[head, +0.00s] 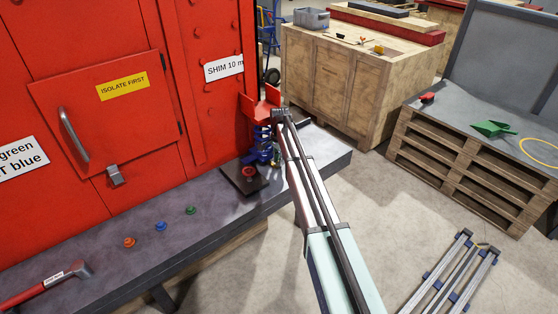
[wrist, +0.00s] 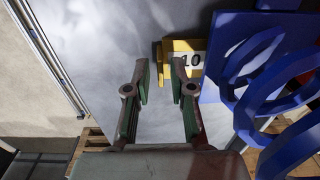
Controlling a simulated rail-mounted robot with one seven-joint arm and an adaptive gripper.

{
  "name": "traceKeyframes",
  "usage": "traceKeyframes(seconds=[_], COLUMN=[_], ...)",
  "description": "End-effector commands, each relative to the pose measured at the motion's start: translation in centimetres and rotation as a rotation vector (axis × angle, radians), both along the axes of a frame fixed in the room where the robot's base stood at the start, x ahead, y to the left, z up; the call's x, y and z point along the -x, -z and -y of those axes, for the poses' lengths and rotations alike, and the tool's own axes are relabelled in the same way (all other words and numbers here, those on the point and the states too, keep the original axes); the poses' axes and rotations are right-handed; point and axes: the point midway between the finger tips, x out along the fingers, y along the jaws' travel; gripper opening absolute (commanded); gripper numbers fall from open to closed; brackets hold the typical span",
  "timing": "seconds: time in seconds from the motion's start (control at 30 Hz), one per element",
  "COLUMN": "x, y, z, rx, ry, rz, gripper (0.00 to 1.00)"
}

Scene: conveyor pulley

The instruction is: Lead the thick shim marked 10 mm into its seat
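The yellow shim (wrist: 183,46) with a white label reading 10 shows in the wrist view, just beyond my right fingertip, which covers part of it. My gripper (wrist: 160,75) is open, its two green-padded fingers apart with nothing gripped between them. The shim lies right beside a blue plate and blue coil spring (wrist: 262,75). In the head view the blue spring unit (head: 263,138) stands under a red bracket (head: 262,106) at the bench's right part. My arm's end is beside it; fingers and shim are too small to make out there. I cannot tell where the seat is.
The red machine wall (head: 100,60) carries a SHIM 10 m sign (head: 224,68). A dark plate with a red knob (head: 248,174) sits left of the spring. Several coloured buttons (head: 160,226) and a red-handled tool (head: 45,285) are on the grey bench (head: 130,265).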

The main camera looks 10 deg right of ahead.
Motion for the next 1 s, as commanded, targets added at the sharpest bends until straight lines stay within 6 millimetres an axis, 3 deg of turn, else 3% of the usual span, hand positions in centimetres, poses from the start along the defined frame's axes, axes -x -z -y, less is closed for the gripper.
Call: traceKeyframes(seconds=[1.0], x=[0.1], y=[-2.7], z=[0.0], rx=[0.000], ry=[0.000], rz=[0.000], gripper=[0.23])
